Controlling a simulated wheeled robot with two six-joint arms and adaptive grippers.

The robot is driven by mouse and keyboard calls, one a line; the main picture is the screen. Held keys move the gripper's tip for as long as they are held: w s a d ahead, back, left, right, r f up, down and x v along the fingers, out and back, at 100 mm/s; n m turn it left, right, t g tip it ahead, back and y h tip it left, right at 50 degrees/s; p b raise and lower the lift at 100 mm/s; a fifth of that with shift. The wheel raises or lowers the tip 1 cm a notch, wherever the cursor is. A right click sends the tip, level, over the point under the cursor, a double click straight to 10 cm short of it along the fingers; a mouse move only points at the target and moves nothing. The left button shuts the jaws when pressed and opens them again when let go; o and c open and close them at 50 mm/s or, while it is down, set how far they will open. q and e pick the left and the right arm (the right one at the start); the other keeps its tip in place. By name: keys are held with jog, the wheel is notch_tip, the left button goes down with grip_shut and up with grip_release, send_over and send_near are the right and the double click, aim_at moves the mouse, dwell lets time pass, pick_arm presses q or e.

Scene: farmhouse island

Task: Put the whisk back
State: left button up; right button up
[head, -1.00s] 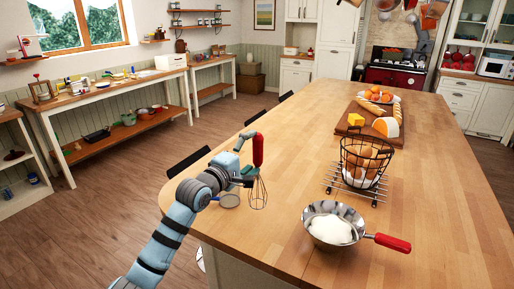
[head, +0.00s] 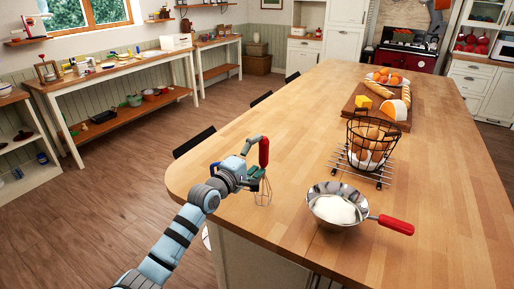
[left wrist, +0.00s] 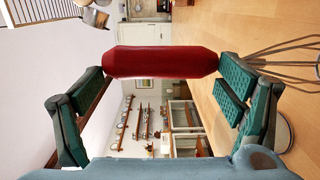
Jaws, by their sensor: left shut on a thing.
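The whisk has a red handle (head: 264,151) and thin wire loops (head: 263,193). My left gripper (head: 254,175) is shut on it and holds it roughly upright, handle up and wires down, over the near left corner of the wooden island (head: 290,120). I cannot tell whether the wires touch the top. In the left wrist view the red handle (left wrist: 160,62) lies across the space between the green-padded fingers, and the wires (left wrist: 290,65) show at the right. My right gripper is not in view.
A steel sieve or pan of white powder (head: 335,208) with a red handle stands right of the whisk. A wire basket of eggs (head: 370,140) on a rack and a board of bread and cheese (head: 383,103) lie beyond. The island's middle left is clear.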

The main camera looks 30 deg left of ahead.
pick_arm(q)
jog(key=shift+f, duration=0.6)
dwell(0.3)
jog(key=o, duration=1)
jog(key=shift+s, duration=0.1)
jog(key=shift+c, duration=0.6)
jog(key=s, duration=1.3)
jog(key=shift+s+a, duration=0.4)
jog(key=shift+a, duration=0.05)
